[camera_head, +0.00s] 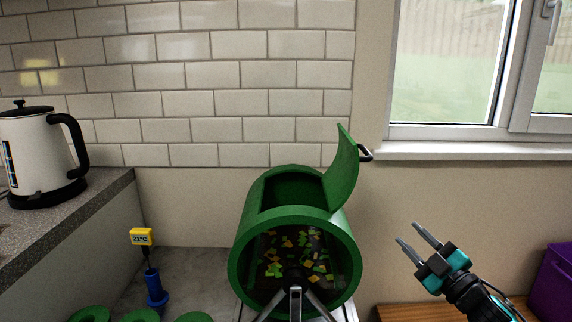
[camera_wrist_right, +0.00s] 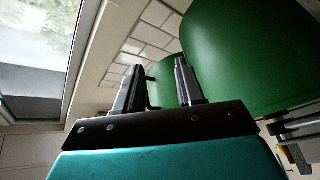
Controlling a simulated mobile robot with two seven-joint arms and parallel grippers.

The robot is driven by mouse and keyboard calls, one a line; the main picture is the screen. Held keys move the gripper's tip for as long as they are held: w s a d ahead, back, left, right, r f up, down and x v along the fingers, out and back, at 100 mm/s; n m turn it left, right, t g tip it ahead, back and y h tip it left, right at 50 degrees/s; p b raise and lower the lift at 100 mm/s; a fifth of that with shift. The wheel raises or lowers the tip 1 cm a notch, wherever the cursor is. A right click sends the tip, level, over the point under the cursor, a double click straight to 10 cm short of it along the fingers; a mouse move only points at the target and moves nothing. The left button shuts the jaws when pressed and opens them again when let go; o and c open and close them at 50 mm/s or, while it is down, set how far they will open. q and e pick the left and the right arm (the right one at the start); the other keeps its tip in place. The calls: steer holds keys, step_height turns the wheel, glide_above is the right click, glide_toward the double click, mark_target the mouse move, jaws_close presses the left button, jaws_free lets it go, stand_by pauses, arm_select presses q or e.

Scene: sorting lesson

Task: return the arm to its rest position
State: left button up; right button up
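My right gripper (camera_head: 415,240) is at the lower right in the head view, raised in the air to the right of the green drum (camera_head: 244,238). Its two fingers are apart with nothing between them. In the right wrist view the open fingers (camera_wrist_right: 156,82) also show empty, with the green drum (camera_wrist_right: 245,50) beside them on the right. The drum's curved lid (camera_head: 343,172) stands open, its dark handle (camera_head: 366,153) on the right side. My left gripper is not in the head view.
A white kettle (camera_head: 35,155) stands on the grey worktop (camera_head: 85,205) at the left. A yellow thermometer (camera_head: 141,237) reading 21°C stands in a blue holder (camera_head: 156,292). Several green round things (camera_head: 90,314) line the front edge. A purple box (camera_head: 555,285) and wooden surface (camera_head: 405,312) are at the lower right.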

steer(key=s+a+f+m+g+h, duration=0.35)
steer(key=s+f+m+g, duration=0.35)
steer(key=s, duration=0.5)
steer(key=s+a+f+m+g+h, duration=0.25)
steer(key=s+f+m+h, duration=0.2)
steer(key=s+f, duration=0.65)
steer(key=s+r+m+g, duration=0.1)
steer(key=s+g, duration=0.5)
steer(key=s, duration=0.8)
steer(key=w+a+f+t+y, duration=0.3)
steer(key=w+a+f+t, duration=0.25)
steer(key=w+t, duration=0.2)
arm_select(q)
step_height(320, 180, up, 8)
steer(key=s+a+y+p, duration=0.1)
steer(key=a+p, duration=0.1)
steer(key=p, duration=1)
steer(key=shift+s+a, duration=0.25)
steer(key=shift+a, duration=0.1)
arm_select(e)
step_height(320, 180, up, 9)
steer(key=d+h, duration=0.1)
steer(key=d, duration=0.1)
steer(key=shift+d, duration=0.15)
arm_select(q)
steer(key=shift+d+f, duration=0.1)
arm_select(e)
steer(key=shift+s+d+n, duration=0.1)
steer(key=shift+n, duration=0.15)
